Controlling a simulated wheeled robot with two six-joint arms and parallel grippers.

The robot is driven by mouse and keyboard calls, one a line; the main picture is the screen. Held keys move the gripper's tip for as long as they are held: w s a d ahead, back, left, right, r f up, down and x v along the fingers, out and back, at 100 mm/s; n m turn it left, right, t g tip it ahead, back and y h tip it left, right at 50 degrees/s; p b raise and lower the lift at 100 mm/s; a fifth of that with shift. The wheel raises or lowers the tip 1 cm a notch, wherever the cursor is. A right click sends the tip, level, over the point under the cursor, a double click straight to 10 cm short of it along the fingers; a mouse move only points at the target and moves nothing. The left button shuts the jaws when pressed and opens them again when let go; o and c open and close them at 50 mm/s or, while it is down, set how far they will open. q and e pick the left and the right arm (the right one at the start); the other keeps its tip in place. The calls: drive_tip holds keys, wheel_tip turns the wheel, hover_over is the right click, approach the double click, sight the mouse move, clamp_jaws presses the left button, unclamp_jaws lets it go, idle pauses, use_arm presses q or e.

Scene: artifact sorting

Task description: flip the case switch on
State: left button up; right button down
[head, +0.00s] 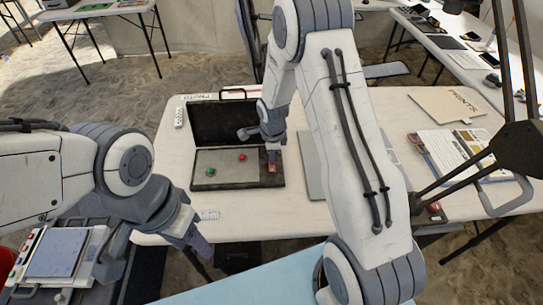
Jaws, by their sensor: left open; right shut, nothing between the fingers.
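An open black case (234,186) lies on the white table, its lid (222,122) tilted up at the back. Its grey panel carries a green knob (211,172) and a red knob (242,157). A small red switch (272,168) sits at the panel's right side. My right gripper (271,152) is shut and empty, pointing down at the red switch. I cannot tell whether it touches the switch, and the gripper partly hides it. My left gripper (198,252) is open and empty, low in front of the table's near left edge.
A closed grey laptop-like object (312,165) lies right of the case, partly behind my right arm. A dark lamp-like frame (520,145) stands at far right. The table's left front is mostly bare.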

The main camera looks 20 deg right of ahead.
drive_tip(key=shift+w+d+r+p, duration=0.1)
drive_tip(key=shift+d+p, duration=0.05)
drive_tip(key=shift+p, duration=0.65)
drive_tip(key=shift+f, duration=0.25)
drive_tip(key=shift+s+a+r+b, duration=0.15)
drive_tip(key=shift+s, duration=0.25)
drive_tip(key=shift+s+a+r+b, duration=0.1)
drive_tip(key=shift+s+a+b, duration=0.05)
drive_tip(key=shift+s, duration=0.2)
